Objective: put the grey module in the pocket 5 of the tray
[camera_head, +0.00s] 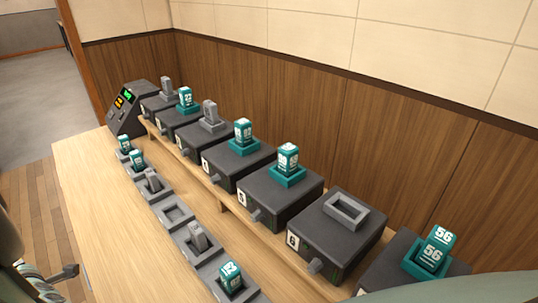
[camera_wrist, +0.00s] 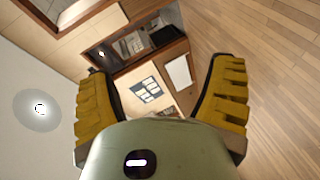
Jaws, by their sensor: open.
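Grey modules stand in the tray (camera_head: 213,268) along the front of the table in the head view. Counting from the far end, the tilted grey module is in the fifth pocket; no pocket numbers are readable. More grey modules (camera_head: 210,112) stand on the back boxes. My gripper (camera_wrist: 160,70) has its yellow fingers wide apart and empty in the wrist view, pointed at the room, away from the tray.
A row of dark boxes (camera_head: 322,238) on a raised shelf carries teal and grey modules; the one labelled 6 has an empty socket (camera_head: 346,207). A display unit (camera_head: 127,103) is at the far end. Bare tabletop (camera_head: 95,215) lies left of the tray. A wood-panelled wall stands behind.

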